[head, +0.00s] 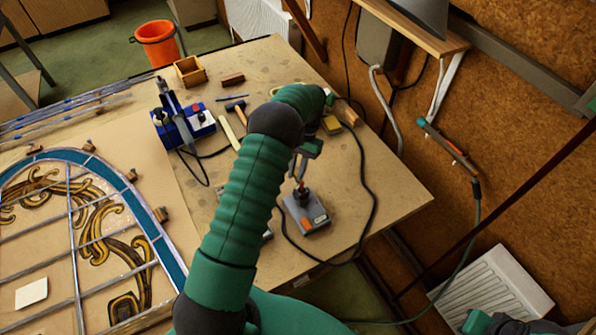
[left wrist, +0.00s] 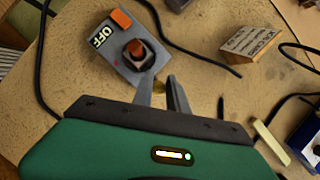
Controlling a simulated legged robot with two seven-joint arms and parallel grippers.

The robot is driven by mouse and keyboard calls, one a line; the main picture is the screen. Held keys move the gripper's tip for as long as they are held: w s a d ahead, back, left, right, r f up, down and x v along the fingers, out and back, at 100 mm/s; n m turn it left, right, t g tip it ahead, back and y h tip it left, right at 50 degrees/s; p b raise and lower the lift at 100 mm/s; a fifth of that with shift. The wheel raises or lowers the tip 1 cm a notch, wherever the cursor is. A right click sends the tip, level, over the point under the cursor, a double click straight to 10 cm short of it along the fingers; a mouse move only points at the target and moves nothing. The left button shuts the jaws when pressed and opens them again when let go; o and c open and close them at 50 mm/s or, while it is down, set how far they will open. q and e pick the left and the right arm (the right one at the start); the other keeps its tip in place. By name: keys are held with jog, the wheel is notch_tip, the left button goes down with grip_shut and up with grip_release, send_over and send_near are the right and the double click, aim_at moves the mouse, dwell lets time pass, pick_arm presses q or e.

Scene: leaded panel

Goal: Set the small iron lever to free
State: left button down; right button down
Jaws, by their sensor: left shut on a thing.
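A grey switch box (head: 308,215) stands on the table, and it also shows in the left wrist view (left wrist: 122,55) with an orange block and the word OFF, seen turned. A small lever with a red top (left wrist: 138,48) rises from a dark round base on it. It shows in the head view too (head: 300,191), below my wrist. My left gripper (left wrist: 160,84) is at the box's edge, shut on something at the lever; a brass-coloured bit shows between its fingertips. The exact contact is hard to see. A green part of my right arm shows at bottom right; its jaws are unclear.
A leaded panel (head: 68,235) lies at left on the table. A blue unit (head: 186,125), a hammer (head: 237,108) and a wooden tray (head: 189,71) stand farther back. A black cable loops round the box. A labelled block (left wrist: 252,45) is near it. Bare tabletop lies to its right.

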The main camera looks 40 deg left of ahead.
pick_arm(q)
jog(key=shift+s, duration=0.15)
jog(key=c, duration=1.6)
grip_release()
jog(key=shift+f, duration=0.1)
jog(key=o, duration=0.3)
jog(key=shift+a, duration=0.15)
